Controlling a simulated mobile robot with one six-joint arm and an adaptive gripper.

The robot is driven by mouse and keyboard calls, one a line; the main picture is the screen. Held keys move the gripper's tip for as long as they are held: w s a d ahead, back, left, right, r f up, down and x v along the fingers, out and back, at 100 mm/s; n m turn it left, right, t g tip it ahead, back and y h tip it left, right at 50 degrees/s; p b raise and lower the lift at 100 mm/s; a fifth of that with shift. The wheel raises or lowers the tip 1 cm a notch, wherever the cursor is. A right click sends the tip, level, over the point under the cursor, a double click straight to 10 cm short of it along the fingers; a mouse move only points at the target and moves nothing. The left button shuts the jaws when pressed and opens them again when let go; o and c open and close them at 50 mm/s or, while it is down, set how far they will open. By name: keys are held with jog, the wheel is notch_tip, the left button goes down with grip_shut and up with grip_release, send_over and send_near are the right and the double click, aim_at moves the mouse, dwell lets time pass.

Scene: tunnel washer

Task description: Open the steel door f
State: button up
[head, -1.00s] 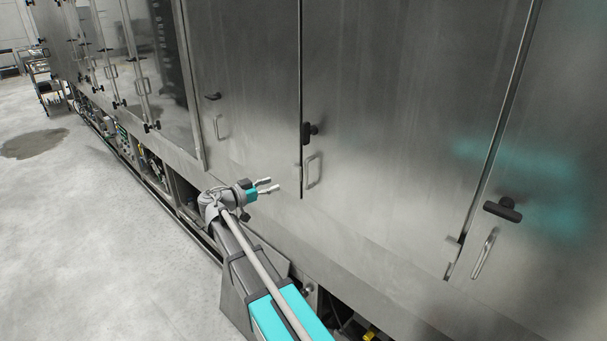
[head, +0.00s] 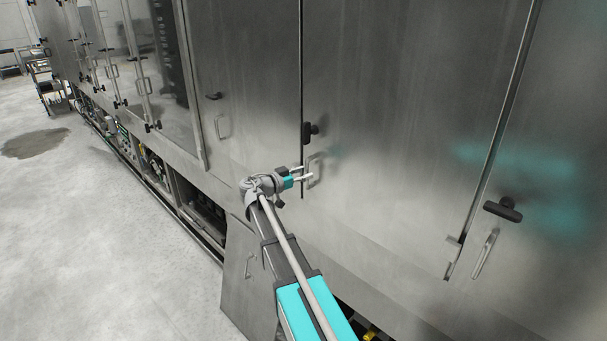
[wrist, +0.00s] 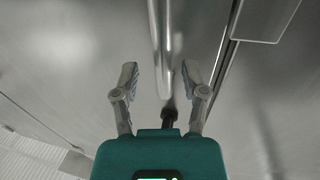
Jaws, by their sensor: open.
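A wide steel door (head: 400,120) with a bare grey face stands shut in the middle of the head view. I see no letter on it. Near its left edge are a black latch (head: 308,132) and, below that, a steel bar handle (head: 317,172). My gripper (head: 305,172) is open with its fingertips at this handle. In the wrist view my gripper (wrist: 161,72) has a finger on either side of the upright handle bar (wrist: 160,45), with gaps at both sides. A black latch part (wrist: 169,114) shows between the finger bases.
A neighbouring steel panel (head: 245,90) on the left and another door (head: 545,180) on the right have their own handles and black latches. A lower panel (head: 248,275) stands below my arm. The concrete floor (head: 110,230) at left is clear, with a dark stain.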

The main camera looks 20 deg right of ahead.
jog(key=shift+w+d, duration=0.1)
jog(key=shift+d, duration=0.6)
grip_shut()
